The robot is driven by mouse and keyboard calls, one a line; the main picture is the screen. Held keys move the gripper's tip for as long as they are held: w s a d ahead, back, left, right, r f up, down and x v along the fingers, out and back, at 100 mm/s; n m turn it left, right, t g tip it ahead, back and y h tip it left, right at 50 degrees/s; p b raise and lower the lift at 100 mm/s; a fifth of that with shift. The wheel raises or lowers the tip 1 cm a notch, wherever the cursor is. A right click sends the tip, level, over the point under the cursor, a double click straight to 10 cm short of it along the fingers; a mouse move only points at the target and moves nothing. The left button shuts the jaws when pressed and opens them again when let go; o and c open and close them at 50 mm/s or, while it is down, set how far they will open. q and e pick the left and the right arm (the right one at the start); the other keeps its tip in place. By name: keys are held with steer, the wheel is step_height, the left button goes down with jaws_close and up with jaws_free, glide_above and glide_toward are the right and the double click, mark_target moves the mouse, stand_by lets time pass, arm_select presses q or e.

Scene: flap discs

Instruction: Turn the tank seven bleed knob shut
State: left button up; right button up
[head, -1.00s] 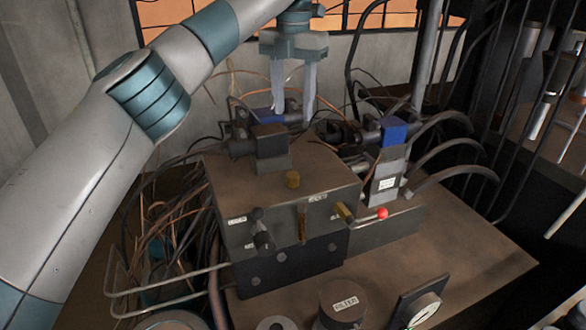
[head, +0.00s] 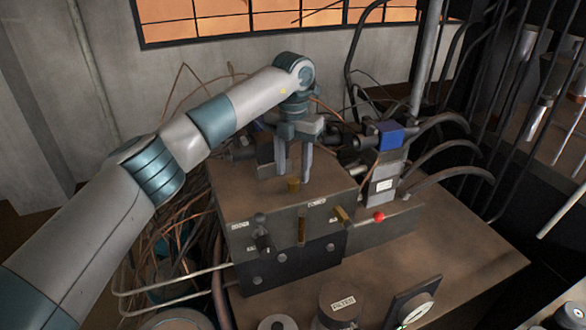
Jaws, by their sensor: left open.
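A dark valve block (head: 290,205) stands on the brown bench top. A small brass knob (head: 293,185) stands upright on its top face. My left gripper (head: 293,177) points down above the block, open, one finger on each side of the brass knob in the picture. I cannot tell whether the fingers touch it. A black lever knob (head: 261,234), an upright brass lever (head: 302,230) and a tilted brass lever (head: 341,215) sit along the block's front. Small labels beside them are too blurred to read, so I cannot confirm which belongs to tank seven.
A red ball knob (head: 379,216) and a blue-topped valve (head: 390,135) are right of the block. Cables crowd behind and left. The bench (head: 450,245) is clear at right.

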mark_target(293, 185)
arm_select(q)
steer(key=shift+f+p, duration=0.4)
steer(key=shift+f, duration=0.95)
steer(key=c, duration=1)
steer(key=shift+c, duration=0.2)
